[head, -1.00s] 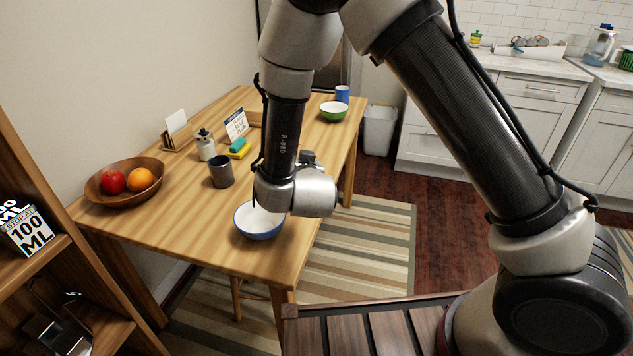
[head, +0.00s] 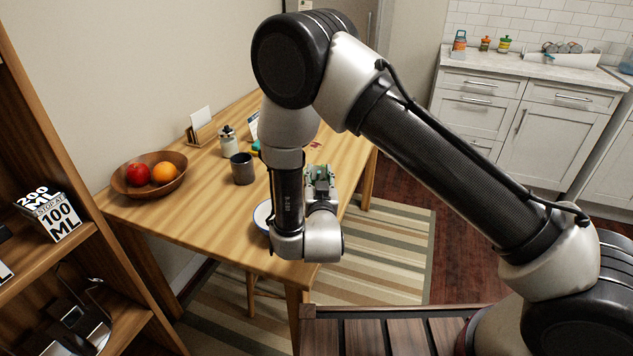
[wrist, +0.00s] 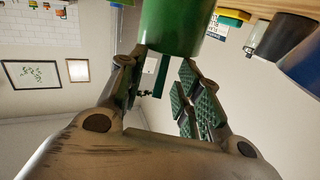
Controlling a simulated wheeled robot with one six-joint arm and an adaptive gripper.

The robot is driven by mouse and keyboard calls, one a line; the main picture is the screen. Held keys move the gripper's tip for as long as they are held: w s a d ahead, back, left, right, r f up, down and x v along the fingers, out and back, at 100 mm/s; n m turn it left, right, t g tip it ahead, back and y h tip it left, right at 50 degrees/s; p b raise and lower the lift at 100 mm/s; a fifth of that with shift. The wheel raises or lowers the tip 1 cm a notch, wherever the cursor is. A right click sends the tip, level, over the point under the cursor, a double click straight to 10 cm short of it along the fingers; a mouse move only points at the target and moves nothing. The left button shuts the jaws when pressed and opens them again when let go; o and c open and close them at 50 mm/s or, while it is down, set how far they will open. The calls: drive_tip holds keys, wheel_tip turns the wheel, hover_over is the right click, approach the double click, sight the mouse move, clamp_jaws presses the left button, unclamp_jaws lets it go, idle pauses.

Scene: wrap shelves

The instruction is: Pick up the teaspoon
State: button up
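I cannot make out a teaspoon in either view. My gripper (head: 320,178) is over the near right part of the table, just behind my wrist in the head view. In the wrist view my gripper (wrist: 155,80) is open, with a gap between its green-padded fingers. A smooth green object (wrist: 175,22) fills the space by the fingertips; I cannot tell whether it is the green bowl or whether the fingers touch it. My wrist partly hides the white bowl with a blue rim (head: 262,214).
A shelf (head: 85,262) stands at the left. The table's front left part is clear.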

drive_tip(key=shift+w+a, duration=0.1)
drive_tip(key=shift+w, duration=0.7)
clamp_jaws()
drive_tip(key=shift+r, duration=0.1)
